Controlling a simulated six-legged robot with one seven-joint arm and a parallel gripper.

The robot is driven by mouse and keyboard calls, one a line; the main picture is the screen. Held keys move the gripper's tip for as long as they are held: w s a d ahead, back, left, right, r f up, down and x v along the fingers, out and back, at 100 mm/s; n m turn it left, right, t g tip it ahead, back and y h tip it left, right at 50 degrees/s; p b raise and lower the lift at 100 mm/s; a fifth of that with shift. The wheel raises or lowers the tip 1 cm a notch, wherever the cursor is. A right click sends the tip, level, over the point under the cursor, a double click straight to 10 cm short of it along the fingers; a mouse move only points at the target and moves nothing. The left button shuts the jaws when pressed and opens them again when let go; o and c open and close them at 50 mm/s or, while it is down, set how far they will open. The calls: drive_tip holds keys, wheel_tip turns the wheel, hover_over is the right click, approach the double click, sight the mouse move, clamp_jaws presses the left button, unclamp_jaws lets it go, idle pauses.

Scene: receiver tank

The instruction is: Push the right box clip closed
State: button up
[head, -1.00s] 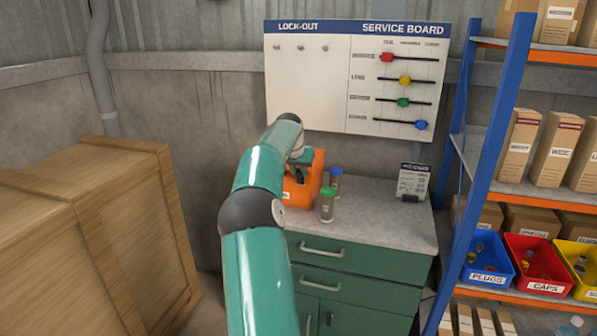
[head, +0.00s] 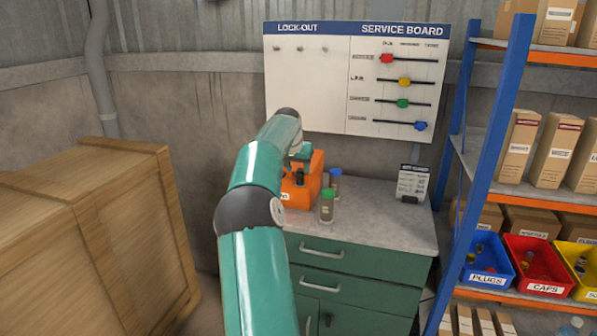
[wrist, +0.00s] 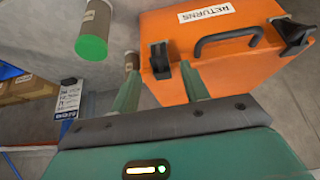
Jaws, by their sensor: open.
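The orange box (head: 311,178) stands on the grey cabinet top, partly hidden by my arm in the head view. In the wrist view the box (wrist: 225,75) shows a RETURNS label, a dark handle (wrist: 230,40) and two dark clips. The wrist view is turned around, so the right clip (wrist: 160,60) is the one on its left side. The other clip (wrist: 292,36) juts out from the box at the far side of the handle. My gripper (wrist: 158,70) is open, its two fingertips on either side of the right clip in the picture. I cannot tell whether they touch it.
A green-lidded jar (head: 327,206) and a blue-lidded jar (head: 335,180) stand close to the box's right. A small sign (head: 412,183) stands farther right on the cabinet top (head: 380,215). A wooden crate (head: 90,235) is at left, a shelf rack (head: 490,140) at right.

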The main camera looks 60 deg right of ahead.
drive_tip(key=w+v, duration=0.1)
drive_tip(key=v, duration=1)
drive_tip(key=shift+s+r, duration=0.2)
drive_tip(key=shift+s, duration=0.3)
drive_tip(key=shift+a, duration=0.1)
